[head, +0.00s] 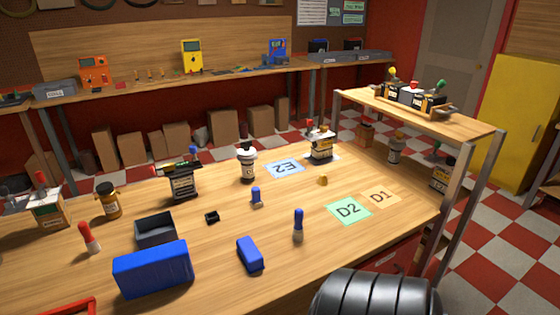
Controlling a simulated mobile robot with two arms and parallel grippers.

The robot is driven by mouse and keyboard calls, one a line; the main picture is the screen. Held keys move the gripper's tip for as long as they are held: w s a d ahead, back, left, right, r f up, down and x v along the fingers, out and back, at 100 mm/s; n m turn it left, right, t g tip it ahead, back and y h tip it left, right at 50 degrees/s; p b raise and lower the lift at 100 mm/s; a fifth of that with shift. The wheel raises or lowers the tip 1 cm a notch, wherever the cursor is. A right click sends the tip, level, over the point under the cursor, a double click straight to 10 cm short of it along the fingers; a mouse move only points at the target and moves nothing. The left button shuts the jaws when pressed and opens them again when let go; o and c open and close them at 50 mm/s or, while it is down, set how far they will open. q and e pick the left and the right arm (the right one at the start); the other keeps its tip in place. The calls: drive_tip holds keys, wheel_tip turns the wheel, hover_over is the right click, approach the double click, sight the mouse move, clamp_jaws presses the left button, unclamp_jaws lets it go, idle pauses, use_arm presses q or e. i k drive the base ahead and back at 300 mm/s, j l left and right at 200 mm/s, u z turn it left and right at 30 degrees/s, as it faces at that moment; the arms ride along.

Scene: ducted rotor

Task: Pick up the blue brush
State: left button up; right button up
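A blue-handled brush (298,224) stands upright on the wooden table, right of the middle, with its blue handle up and a pale grey-brown end down. It stands apart from the things around it. A shorter blue-topped piece with a pale base (256,197) stands farther back and to the left. Neither of my grippers shows in the head view, so I cannot see whether they are open or shut.
A blue block (250,255) lies left of the brush, with a large blue box (153,268) and a grey bin (155,231) beyond. Card D2 (348,209) lies to the right. Bare tabletop surrounds the brush. A raised shelf (465,124) stands at the right.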

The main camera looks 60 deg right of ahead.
sight(298, 233)
drive_tip(key=z, duration=1.7)
